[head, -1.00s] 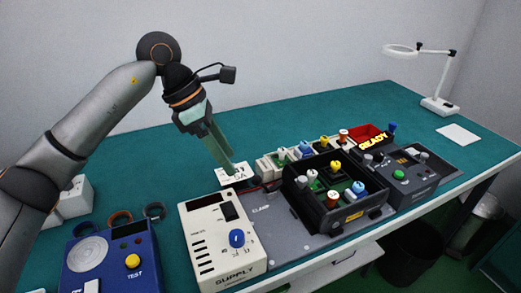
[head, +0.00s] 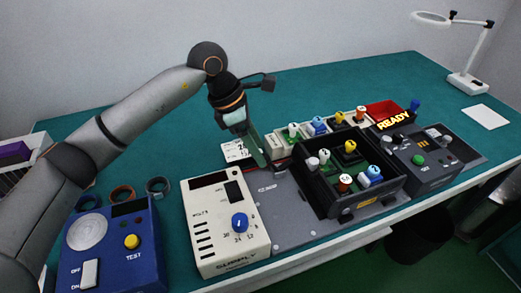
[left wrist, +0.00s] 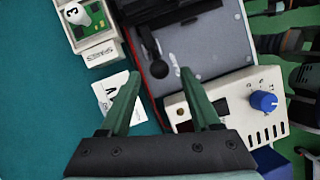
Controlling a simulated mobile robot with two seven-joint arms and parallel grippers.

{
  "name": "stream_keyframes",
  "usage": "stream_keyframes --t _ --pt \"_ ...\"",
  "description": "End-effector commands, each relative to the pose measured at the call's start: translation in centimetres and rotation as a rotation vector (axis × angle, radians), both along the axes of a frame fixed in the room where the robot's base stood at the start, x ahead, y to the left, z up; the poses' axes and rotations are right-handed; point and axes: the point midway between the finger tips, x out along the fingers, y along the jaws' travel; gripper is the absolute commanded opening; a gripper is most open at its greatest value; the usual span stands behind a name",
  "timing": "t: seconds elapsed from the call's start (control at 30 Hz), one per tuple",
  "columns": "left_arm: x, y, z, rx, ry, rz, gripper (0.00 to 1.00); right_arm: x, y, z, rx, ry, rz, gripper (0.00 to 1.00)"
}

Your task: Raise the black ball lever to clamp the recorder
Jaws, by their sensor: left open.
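The black ball lever (left wrist: 158,68) shows in the left wrist view as a dark arm ending in a round ball, over the grey base plate (left wrist: 207,45). My left gripper (left wrist: 152,86) is open, with its green fingers on either side of the ball's line and the ball just beyond the tips. I cannot tell whether they touch. In the head view my left gripper (head: 259,153) is at the left back edge of the plate, and I cannot make out the lever there. A black open box (head: 318,200) with several coloured numbered pegs sits on the plate; I cannot tell whether it is the recorder.
A cream supply box (head: 215,215) with a blue knob stands left of the plate, close to the gripper. A blue test box (head: 110,250) is further left. A white card (head: 235,151) lies behind. A grey unit (head: 428,170) shows READY.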

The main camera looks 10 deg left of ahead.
Motion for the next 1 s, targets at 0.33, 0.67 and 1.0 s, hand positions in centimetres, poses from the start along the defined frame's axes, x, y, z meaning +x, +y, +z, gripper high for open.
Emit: stream_keyframes --t 0.33,0.67,1.0 --pt "0.2 -0.8 -1.8 -0.001 -0.001 -0.001 0.64 0.3 -0.2 0.3 -0.002 -0.009 -0.004 0.50" --pt "0.2 -0.7 -1.7 -0.001 -0.002 0.000 0.45 0.3 -0.2 0.3 -0.002 -0.009 -0.003 0.50" --pt "0.2 -0.7 -1.7 -0.001 -0.002 0.000 0.06 0.3 -0.2 0.3 -0.003 -0.008 -0.003 0.50"
